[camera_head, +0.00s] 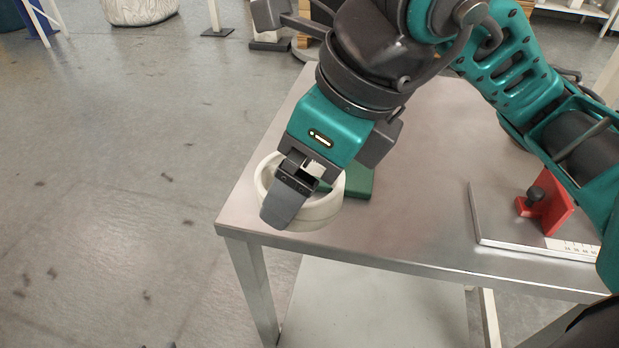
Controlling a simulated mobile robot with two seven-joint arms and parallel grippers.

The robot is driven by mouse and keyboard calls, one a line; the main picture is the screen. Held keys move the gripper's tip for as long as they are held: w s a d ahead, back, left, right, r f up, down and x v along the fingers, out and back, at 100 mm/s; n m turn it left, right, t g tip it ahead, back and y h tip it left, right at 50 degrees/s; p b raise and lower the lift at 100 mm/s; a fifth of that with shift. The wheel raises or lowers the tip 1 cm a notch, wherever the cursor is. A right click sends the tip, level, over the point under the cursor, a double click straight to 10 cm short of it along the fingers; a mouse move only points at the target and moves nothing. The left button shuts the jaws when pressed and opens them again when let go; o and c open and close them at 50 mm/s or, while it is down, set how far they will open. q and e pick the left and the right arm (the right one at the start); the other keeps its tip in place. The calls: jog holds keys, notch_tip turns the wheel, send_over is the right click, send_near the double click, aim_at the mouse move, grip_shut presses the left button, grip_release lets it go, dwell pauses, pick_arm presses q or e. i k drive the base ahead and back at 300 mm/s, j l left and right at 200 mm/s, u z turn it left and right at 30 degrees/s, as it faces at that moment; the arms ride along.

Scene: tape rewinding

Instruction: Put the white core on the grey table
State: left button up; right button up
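The white core (325,208) is a thick pale ring at the front left corner of the grey table (420,215). My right gripper (292,196) comes down over it from above. One dark finger crosses in front of the ring's front left wall. The other finger is mostly hidden, so I cannot tell whether the fingers are closed on the wall. I also cannot tell whether the ring touches the tabletop or is slightly above it. My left gripper is not in view.
A green block (360,182) lies on the table just behind and right of the core. A metal plate (493,220) with a scale and a red stop (548,210) with a black knob is at the right. The tabletop between is clear. Open floor lies left.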

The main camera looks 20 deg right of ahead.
aim_at(454, 123)
jog(key=k, duration=1)
